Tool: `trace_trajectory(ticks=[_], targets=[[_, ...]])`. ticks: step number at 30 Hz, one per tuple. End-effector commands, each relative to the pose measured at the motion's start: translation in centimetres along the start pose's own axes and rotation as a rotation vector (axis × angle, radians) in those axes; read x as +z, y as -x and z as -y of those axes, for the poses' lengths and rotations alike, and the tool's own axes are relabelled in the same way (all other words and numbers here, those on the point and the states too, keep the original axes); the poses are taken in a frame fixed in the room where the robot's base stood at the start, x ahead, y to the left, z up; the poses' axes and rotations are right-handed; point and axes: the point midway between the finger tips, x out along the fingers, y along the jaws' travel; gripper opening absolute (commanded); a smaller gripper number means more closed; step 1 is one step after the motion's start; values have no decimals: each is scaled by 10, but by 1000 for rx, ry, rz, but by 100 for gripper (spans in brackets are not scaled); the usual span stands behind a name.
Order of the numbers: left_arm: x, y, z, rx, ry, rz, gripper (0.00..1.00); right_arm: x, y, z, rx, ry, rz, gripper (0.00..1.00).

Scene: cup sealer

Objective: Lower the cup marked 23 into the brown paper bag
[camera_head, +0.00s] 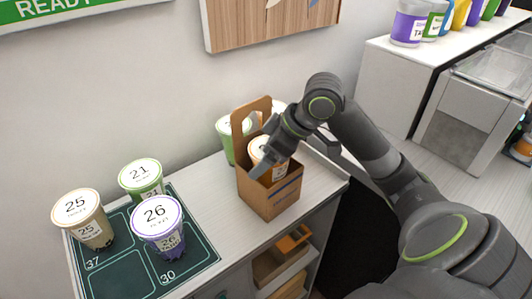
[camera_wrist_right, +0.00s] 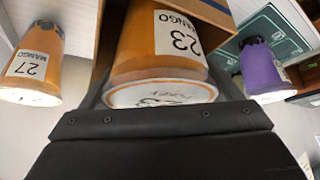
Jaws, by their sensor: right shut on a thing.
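The orange mango cup marked 23 (camera_wrist_right: 158,45), with a white lid, fills the middle of the right wrist view. My right gripper (camera_head: 268,160) is shut on it. In the head view this cup (camera_head: 283,171) is upright at the mouth of the brown paper bag (camera_head: 272,199), its lower part hidden behind the bag's front wall. The bag stands upright on the counter, its tall handle (camera_head: 239,126) rising behind the cup. I cannot tell whether the cup touches the bag's bottom. A bag edge (camera_wrist_right: 205,11) also shows in the right wrist view. My left gripper is not in view.
A dark tray (camera_head: 112,277) at the left holds cup 25 (camera_head: 82,222), cup 21 (camera_head: 141,178) and cup 26 (camera_head: 158,232). A green cup (camera_head: 226,140) stands behind the bag. Cup 27 (camera_wrist_right: 34,66) shows in the wrist view. Counter between tray and bag is clear.

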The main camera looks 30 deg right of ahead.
Motion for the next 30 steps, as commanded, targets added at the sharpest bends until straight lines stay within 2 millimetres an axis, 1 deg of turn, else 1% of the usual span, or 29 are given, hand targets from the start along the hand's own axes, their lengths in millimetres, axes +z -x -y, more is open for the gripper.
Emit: trace_trajectory(ticks=[2,3,5,6,13,17,20,30], targets=[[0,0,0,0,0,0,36,0,0,0,0,1,-1,45],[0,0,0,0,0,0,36,0,0,0,1,1,-1,90],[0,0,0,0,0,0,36,0,0,0,1,1,-1,98],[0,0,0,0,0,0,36,0,0,0,1,1,-1,100],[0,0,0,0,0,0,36,0,0,0,0,-1,2,100],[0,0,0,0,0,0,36,0,5,-1,2,1,1,100],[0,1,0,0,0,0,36,0,13,-2,5,3,1,100],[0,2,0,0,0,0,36,0,53,-1,7,3,1,100]])
